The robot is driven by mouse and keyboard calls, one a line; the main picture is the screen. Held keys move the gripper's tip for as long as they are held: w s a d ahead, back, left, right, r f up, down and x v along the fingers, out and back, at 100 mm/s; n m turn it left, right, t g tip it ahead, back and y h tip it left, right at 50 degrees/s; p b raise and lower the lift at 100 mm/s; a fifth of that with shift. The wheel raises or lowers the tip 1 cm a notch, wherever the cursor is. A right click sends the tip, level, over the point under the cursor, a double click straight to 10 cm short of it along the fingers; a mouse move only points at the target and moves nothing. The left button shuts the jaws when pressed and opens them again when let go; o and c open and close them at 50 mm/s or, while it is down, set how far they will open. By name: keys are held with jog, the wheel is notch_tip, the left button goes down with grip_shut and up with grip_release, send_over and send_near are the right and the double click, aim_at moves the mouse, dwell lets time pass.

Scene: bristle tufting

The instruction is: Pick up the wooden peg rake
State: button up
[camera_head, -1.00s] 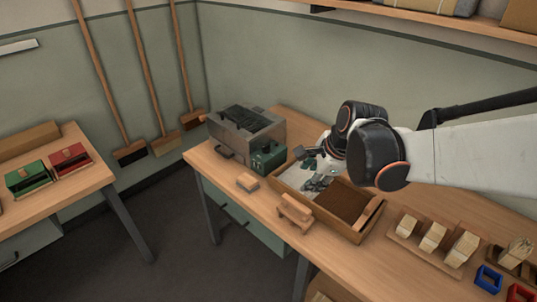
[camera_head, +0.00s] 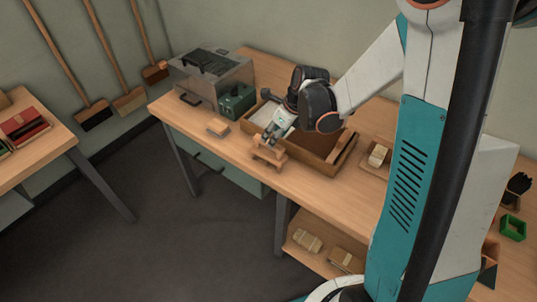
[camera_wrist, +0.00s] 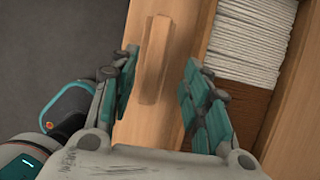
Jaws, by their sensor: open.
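The wooden peg rake (camera_head: 268,155), a small light-brown wooden piece with short legs, stands on the workbench (camera_head: 240,147) in front of the wooden tray. My gripper (camera_head: 274,137) is over the rake in the head view, pointing down. In the wrist view my gripper (camera_wrist: 160,72) is open, with teal-padded fingers on both sides and visible gaps to the bar. I cannot tell the height gap. The rake's underside is hidden.
The wooden tray (camera_head: 318,162) lies close behind the rake; white bristles (camera_wrist: 258,40) show in it. The bench's front edge is close.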

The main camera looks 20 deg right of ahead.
aim_at(269, 153)
jog(key=shift+s+b+x, duration=0.15)
jog(key=shift+b+x, duration=0.55)
jog(key=shift+x, duration=0.85)
jog(key=shift+s+b+x, duration=0.15)
jog(key=shift+b+x, duration=0.55)
jog(key=shift+x, duration=0.85)
jog(key=shift+s+a, duration=0.1)
jog(key=shift+a, duration=0.05)
grip_shut()
